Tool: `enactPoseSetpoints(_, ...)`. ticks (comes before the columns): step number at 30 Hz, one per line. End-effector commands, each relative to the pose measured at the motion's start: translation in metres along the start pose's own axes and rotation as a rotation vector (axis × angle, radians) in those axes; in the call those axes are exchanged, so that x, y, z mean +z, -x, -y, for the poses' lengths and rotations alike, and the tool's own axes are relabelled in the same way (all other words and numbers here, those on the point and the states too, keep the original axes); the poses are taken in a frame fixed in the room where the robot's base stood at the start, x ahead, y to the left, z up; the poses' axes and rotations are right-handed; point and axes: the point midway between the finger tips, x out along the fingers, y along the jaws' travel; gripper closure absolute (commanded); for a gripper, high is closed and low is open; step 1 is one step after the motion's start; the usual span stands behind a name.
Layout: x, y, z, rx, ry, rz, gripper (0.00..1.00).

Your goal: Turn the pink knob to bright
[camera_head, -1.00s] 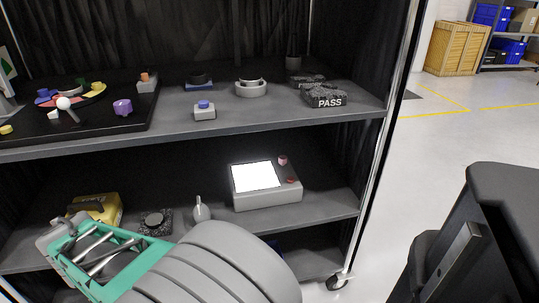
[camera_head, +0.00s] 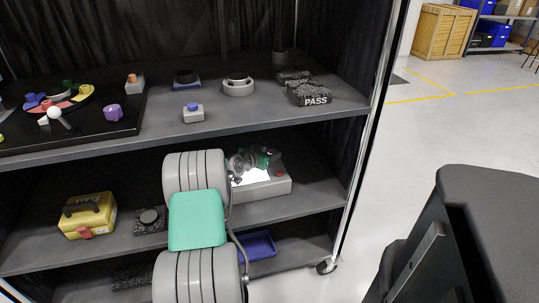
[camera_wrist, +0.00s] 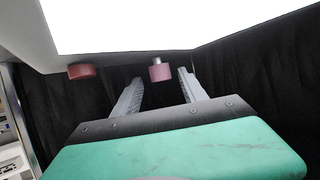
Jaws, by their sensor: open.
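The pink knob (camera_wrist: 162,72) shows in the wrist view on the grey box, beside its bright white screen (camera_wrist: 130,25). My gripper (camera_wrist: 160,77) is open, with its two grey fingers apart and pointing toward the knob. The knob appears between the fingertips; a small gap seems to remain, and I see no contact.
A red button (camera_wrist: 82,71) sits left of the knob in the wrist view. The upper shelf (camera_head: 240,120) runs above the box. A blue bin (camera_head: 257,246) is below.

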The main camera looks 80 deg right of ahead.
Motion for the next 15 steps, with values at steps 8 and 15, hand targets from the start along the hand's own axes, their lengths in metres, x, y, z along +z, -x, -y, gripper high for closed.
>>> enactPoseSetpoints(8, -0.0004, -0.0105, 0.0015, -0.003, 0.002, 0.001, 0.5)
enactPoseSetpoints(15, -0.0004, -0.0101, 0.0016, -0.003, 0.002, 0.001, 0.63)
